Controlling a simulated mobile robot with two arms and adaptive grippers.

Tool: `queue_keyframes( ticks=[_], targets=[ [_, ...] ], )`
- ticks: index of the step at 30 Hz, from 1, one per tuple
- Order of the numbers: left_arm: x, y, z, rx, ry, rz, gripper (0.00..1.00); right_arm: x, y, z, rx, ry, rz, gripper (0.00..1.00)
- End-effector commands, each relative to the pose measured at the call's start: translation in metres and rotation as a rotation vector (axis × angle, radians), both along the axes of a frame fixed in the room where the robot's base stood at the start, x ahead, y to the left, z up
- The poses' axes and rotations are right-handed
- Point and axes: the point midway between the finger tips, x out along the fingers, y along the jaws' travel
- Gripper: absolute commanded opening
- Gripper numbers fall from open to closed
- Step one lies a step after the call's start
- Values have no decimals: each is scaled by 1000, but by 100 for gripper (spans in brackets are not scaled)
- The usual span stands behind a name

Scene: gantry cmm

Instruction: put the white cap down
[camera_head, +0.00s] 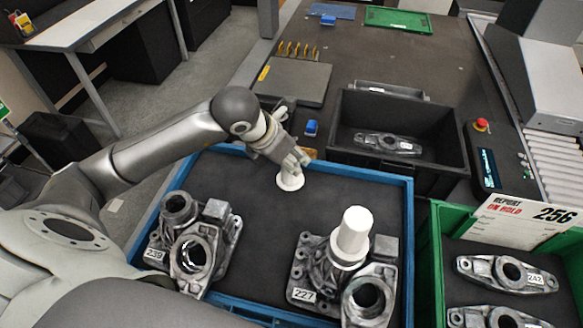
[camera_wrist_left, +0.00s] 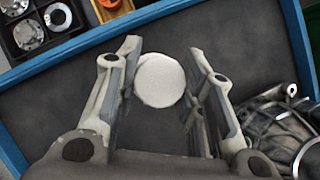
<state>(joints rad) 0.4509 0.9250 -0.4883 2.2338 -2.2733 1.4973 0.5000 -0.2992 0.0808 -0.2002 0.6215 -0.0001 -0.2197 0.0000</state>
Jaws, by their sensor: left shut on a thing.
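My left gripper (camera_head: 298,160) is shut on a white cap (camera_head: 290,182) over the dark mat of the blue tray (camera_head: 405,240). The cap's wide round flange faces down; I cannot tell whether it touches the mat. In the left wrist view, the cap (camera_wrist_left: 160,80) shows as a white disc between the two fingers of the left gripper (camera_wrist_left: 163,50). A second, taller white cap (camera_head: 353,235) stands on the casting marked 227 (camera_head: 325,270). My right gripper is not in view.
A casting marked 239 (camera_head: 215,240) sits at the tray's left. The mat between the castings is bare. A black bin (camera_head: 440,160) with a casting stands behind the tray, and a green crate (camera_head: 437,250) is at right. A box of round metal parts (camera_wrist_left: 45,25) shows in the wrist view.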

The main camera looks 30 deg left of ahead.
Motion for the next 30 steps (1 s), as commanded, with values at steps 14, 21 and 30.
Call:
queue_keyframes(
  ticks=[14,21,30],
  targets=[
    [7,0,-38,0,-1,0,20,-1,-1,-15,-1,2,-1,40],
    [6,1,-39,1,0,0,45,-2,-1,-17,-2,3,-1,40],
    [6,1,-39,1,0,0,57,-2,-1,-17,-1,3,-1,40]
  ],
)
